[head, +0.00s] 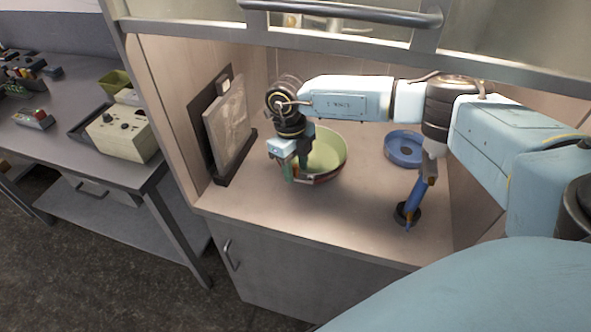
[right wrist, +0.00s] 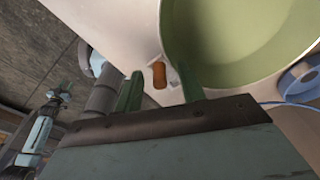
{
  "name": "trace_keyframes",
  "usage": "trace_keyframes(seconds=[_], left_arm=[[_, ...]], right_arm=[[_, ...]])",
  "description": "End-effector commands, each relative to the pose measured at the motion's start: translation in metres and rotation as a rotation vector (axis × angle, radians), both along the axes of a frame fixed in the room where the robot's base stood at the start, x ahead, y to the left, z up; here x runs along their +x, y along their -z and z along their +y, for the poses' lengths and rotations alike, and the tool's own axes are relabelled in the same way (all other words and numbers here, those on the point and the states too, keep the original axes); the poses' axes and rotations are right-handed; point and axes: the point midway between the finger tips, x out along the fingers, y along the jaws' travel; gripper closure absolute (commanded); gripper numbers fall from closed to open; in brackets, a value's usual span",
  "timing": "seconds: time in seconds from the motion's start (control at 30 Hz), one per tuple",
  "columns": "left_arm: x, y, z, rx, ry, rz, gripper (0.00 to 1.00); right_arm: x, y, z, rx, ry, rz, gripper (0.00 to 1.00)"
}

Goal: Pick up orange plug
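The orange plug (right wrist: 159,74) is a small orange piece on the pale worktop, beside the rim of the green pan, in the right wrist view. I cannot make it out in the head view, where my right gripper covers that area. My right gripper (head: 297,172) is low over the worktop at the left front of the pan. In the right wrist view its two green fingers (right wrist: 158,82) are apart, with the plug showing between and just beyond their tips. Nothing is held.
The green pan (head: 331,150) stands right beside my right gripper. A blue spool (head: 404,160) and a blue upright tool (head: 413,203) are to the right. A framed panel (head: 228,130) leans at the left wall. The worktop's front left is clear.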

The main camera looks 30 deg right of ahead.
Motion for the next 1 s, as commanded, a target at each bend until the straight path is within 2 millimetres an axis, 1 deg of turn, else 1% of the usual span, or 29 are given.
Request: trace_keyframes(seconds=[0.03,0.3,0.33,0.67,0.77,1.0], left_arm=[[0.000,0.000,0.000,0.000,0.000,0.000,0.64],[0.000,0.000,0.000,0.000,0.000,0.000,0.64],[0.000,0.000,0.000,0.000,0.000,0.000,0.64],[0.000,0.001,0.000,0.000,-0.001,0.000,0.64],[0.000,0.002,0.000,0.000,-0.001,0.000,0.64],[0.000,0.008,0.000,0.000,0.000,0.000,0.64]], right_arm=[[0.000,0.000,0.000,0.000,0.000,0.000,0.63],[0.000,-0.001,0.000,0.000,0.000,0.000,0.98],[0.000,-0.001,0.000,0.000,0.000,0.000,1.00],[0.001,-0.004,0.000,0.000,0.000,-0.001,1.00],[0.001,-0.015,0.001,0.002,-0.001,-0.005,1.00],[0.002,-0.063,0.000,0.000,-0.001,-0.005,1.00]])
